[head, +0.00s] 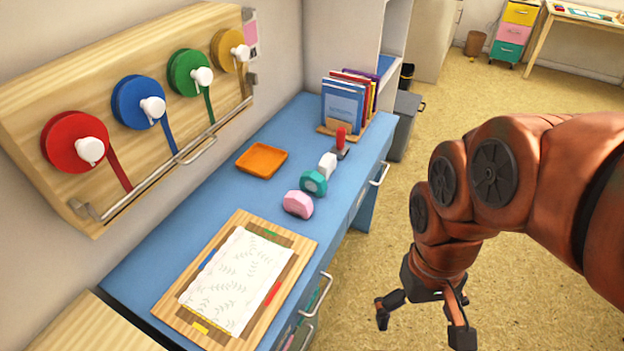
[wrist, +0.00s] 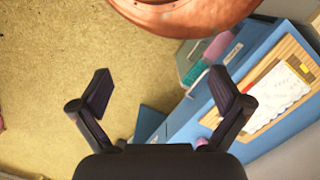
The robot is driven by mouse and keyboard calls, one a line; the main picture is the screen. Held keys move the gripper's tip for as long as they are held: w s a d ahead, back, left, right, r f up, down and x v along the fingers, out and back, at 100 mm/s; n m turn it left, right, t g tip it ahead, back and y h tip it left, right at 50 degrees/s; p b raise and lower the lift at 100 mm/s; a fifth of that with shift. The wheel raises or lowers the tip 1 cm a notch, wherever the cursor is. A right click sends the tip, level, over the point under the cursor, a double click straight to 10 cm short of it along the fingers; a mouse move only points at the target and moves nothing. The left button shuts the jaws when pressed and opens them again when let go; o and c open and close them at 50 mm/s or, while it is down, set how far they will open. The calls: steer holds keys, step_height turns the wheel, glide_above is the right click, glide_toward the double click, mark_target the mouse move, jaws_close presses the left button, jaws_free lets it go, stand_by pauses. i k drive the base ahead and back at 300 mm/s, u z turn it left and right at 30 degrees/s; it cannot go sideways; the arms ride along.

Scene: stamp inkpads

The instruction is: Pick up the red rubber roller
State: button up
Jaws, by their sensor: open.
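A small tool with an upright red handle and a dark grey base (head: 341,141) stands on the blue counter, in front of the books; I take it to be the red rubber roller. It cannot be made out in the wrist view. My gripper (head: 422,318) is open and empty, over the floor to the right of the counter and well apart from the tool. In the wrist view my gripper's (wrist: 162,88) two fingers are spread wide with nothing between them.
On the blue counter (head: 140,265) are a white block (head: 328,164), a teal block (head: 313,183), a pink block (head: 298,204), an orange tray (head: 262,160) and a wooden board (head: 172,306) with patterned paper. Books (head: 344,105) stand behind the tool. Drawer handles stick out in front.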

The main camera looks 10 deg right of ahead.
mark_target(341, 150)
steer(key=z, duration=1.4)
steer(key=i, duration=1.1)
steer(key=u, duration=3.35)
